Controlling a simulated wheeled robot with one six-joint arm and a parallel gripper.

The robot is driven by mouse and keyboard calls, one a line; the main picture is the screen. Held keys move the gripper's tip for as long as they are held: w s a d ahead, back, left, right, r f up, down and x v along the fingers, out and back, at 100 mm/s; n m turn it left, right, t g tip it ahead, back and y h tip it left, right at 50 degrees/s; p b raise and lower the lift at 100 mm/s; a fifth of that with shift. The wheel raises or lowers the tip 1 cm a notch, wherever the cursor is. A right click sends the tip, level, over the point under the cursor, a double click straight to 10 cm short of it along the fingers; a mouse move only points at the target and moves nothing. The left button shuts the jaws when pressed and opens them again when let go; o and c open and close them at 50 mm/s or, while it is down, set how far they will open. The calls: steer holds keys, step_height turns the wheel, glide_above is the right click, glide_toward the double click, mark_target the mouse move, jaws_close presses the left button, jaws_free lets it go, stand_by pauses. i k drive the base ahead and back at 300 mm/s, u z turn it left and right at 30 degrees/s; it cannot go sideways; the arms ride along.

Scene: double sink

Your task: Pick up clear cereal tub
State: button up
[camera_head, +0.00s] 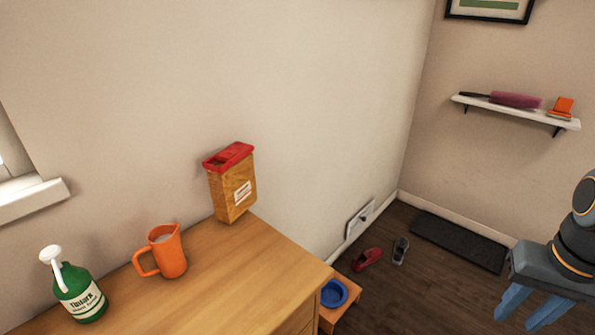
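The cereal tub (231,190) stands upright at the back right corner of the wooden counter, close to the wall. It has a red lid, and its body looks orange-brown with a white label. My gripper (526,322) is at the lower right of the head view, far to the right of the tub and clear of the counter. Its blue fingers point downward and are spread apart, with nothing seen between them. The fingertips are near the bottom of the picture.
An orange pitcher (170,255) and a green spray bottle (82,295) stand on the wooden counter (235,290) left of the tub. A blue bowl (334,293) sits on a low stool beside the counter. Shoes (368,258) lie on the floor. A wall shelf (520,109) is at right.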

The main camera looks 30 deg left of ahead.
mark_target(232, 177)
steer(key=z, duration=0.9)
steer(key=k, duration=0.8)
steer(key=u, duration=1.4)
